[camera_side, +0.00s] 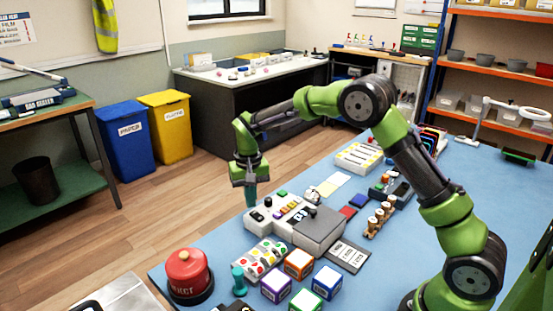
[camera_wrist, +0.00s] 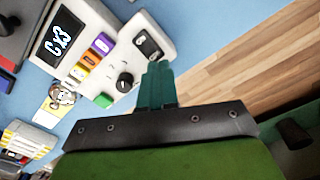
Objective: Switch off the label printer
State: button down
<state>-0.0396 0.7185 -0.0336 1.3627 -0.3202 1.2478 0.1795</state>
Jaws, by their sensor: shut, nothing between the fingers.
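The label printer (camera_side: 318,228) is a pale grey box with coloured buttons, lying on the blue table mat. In the wrist view its panel (camera_wrist: 88,16) has a lit dark display (camera_wrist: 62,33), a row of orange, purple, yellow and green buttons (camera_wrist: 95,53), a black knob (camera_wrist: 125,82) and a dark-framed switch (camera_wrist: 148,43). My gripper (camera_side: 251,200) points down at the printer's left end; its teal fingers (camera_wrist: 157,68) are together and empty. In the wrist view the tips appear just beside the switch and knob. I cannot tell whether they touch, or the switch's position.
A red domed button (camera_side: 188,272) stands at the front left, near a teal peg (camera_side: 238,280) and several coloured cubes (camera_side: 299,264). A tray of coloured dots (camera_side: 262,257) lies before the printer. Wooden-topped stamps (camera_side: 378,221) stand right of it. The floor (camera_side: 130,215) is open beyond the table's left edge.

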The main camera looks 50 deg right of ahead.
aim_at(254, 214)
jog(key=shift+f, duration=1)
dwell(0.8)
jog(key=shift+r, duration=0.1)
notch_tip(254, 214, up, 7)
dwell(0.8)
jog(key=shift+s+a+f+n, duration=0.1)
jog(key=shift+s+f+n, duration=0.2)
jog(key=shift+s+f, duration=0.4)
jog(key=s+a+r+t+y, duration=0.1)
jog(key=s+r+t, duration=0.2)
jog(key=s, duration=1)
jog(key=s+a+r+n+t+y, duration=0.1)
jog(key=s+r+t, duration=0.3)
jog(key=s+r, duration=0.6)
jog(key=s, duration=0.3)
jog(key=shift+a+r, duration=0.1)
